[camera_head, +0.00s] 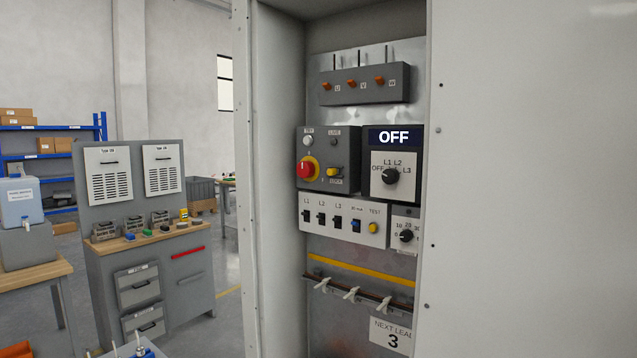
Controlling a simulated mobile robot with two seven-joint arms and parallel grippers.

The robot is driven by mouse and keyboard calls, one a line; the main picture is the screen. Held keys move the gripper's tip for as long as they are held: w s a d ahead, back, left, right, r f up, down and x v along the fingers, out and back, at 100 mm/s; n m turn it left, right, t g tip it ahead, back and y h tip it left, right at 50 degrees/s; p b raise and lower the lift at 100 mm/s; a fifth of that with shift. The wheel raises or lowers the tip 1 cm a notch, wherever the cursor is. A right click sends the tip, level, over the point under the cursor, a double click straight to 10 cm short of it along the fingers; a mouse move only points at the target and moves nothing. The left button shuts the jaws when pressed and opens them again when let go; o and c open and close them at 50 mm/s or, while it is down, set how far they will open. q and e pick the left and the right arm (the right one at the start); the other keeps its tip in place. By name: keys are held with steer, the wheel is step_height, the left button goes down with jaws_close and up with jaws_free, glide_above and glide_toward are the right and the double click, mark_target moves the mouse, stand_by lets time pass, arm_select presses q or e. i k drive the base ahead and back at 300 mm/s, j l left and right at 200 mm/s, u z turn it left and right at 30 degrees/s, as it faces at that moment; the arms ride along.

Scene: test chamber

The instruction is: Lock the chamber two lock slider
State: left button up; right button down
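An open cabinet stands in front of me with a control panel inside. On the dark grey switch box (344,160) there is a red knob on a yellow ring (306,169). To its right is a small yellow slider (334,172) above a label that seems to read LOCK. Its exact position is too small to tell. No chamber number that I can read shows on the cabinet. Neither of my grippers is in view.
A dark display (393,137) reads OFF above a rotary selector (391,176). Breaker switches (340,218) and a terminal block (364,84) share the panel. White cabinet surfaces border the opening on both sides. A grey workbench (150,250) and blue shelving (50,128) stand at left.

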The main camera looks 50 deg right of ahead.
mark_target(330, 171)
steer(key=i+j, duration=0.1)
steer(key=j, duration=0.3)
steer(key=i+j, duration=0.1)
steer(key=j, duration=0.25)
steer(key=z, duration=1.55)
